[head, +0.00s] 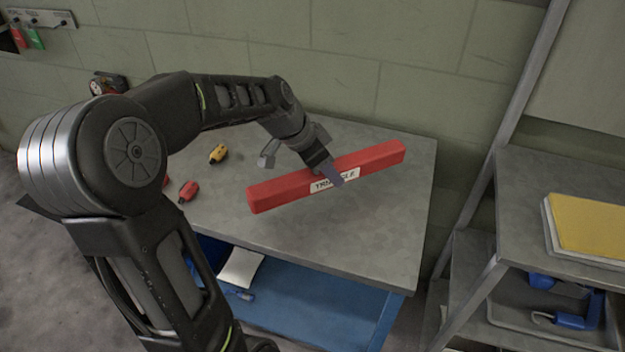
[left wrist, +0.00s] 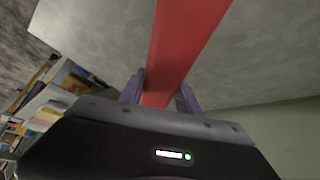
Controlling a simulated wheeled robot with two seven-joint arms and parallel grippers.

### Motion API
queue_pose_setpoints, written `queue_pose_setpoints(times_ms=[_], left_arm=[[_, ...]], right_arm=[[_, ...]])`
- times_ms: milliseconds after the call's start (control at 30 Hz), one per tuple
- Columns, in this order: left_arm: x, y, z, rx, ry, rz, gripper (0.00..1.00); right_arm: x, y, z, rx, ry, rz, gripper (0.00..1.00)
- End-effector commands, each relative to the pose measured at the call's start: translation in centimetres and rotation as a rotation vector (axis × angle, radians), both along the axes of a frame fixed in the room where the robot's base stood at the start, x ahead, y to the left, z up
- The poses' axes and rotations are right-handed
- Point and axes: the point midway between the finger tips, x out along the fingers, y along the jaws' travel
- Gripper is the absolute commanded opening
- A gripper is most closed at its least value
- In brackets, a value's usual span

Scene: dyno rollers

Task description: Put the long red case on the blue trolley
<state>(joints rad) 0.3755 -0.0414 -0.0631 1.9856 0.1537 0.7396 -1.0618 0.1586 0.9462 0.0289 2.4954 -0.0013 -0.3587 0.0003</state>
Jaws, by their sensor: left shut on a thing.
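The long red case (head: 378,160) has a white label with dark lettering, partly covered by my finger. My left gripper (head: 328,176) is shut on the case near its middle, from above. The case appears held over the grey top of the blue trolley (head: 385,245); I cannot tell for sure whether it touches the top. In the left wrist view the red case (left wrist: 183,45) runs between the two purple-grey fingers of my left gripper (left wrist: 160,97). My right gripper does not show.
A yellow item (head: 218,153) and a red item (head: 188,191) lie on the trolley's left part. A blue lower shelf (head: 310,305) holds a white sheet. A grey rack (head: 540,175) with a yellow-topped stack (head: 590,225) stands at the right. The trolley's front right top is clear.

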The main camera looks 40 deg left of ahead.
Motion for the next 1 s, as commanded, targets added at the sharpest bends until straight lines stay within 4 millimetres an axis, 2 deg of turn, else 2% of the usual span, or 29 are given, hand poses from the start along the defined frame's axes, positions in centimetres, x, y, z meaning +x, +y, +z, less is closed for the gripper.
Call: queue_pose_setpoints(times_ms=[33,133,500,800,1000], left_arm=[[0.0,0.0,-0.9,0.0,0.001,0.001,0.0],[0.0,0.1,-1.9,0.0,-0.001,0.001,0.0],[0.0,0.1,-2.3,0.001,-0.002,0.001,0.0],[0.0,0.1,-5.8,0.0,-0.001,0.003,0.0],[0.0,0.1,-5.8,0.001,-0.003,0.001,0.0]], right_arm=[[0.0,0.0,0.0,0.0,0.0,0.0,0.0],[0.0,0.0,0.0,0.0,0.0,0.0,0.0],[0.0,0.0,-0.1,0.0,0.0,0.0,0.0],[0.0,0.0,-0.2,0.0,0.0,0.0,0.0],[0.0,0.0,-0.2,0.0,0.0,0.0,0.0]])
